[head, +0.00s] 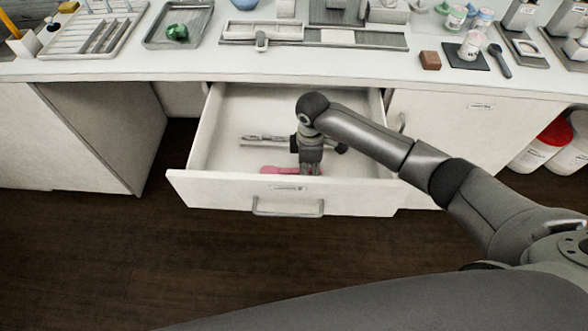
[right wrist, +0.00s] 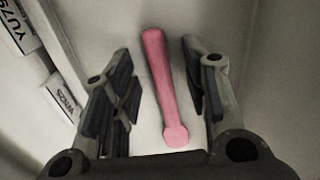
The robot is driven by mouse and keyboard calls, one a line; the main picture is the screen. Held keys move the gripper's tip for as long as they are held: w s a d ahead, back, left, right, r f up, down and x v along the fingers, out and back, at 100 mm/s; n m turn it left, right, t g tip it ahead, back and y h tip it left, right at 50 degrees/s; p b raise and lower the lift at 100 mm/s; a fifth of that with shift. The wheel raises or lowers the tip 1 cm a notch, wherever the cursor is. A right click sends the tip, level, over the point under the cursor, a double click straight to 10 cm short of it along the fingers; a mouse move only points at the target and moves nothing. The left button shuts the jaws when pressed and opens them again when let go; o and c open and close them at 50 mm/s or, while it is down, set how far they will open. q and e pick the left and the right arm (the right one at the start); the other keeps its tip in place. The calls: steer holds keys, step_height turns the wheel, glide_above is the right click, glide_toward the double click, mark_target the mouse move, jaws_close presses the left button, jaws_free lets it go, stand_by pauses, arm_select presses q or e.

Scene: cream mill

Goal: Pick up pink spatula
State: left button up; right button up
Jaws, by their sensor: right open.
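The pink spatula (right wrist: 162,88) lies on the floor of the open drawer (head: 225,160). In the right wrist view it lies between the two open fingers of my right gripper (right wrist: 157,95), with a gap on both sides. In the head view, part of the pink spatula (head: 277,170) shows near the drawer's front panel, and the rest is hidden by my right gripper (head: 310,168). My right gripper points down into the drawer. I cannot tell its exact height above the spatula. My left gripper is not in view.
A grey tool (head: 262,139) lies farther back in the drawer. The counter (head: 120,68) above holds trays and jars. The drawer's front panel (head: 220,190) stands close to the gripper.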

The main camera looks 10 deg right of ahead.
jaws_close()
steer(key=shift+r, duration=0.1)
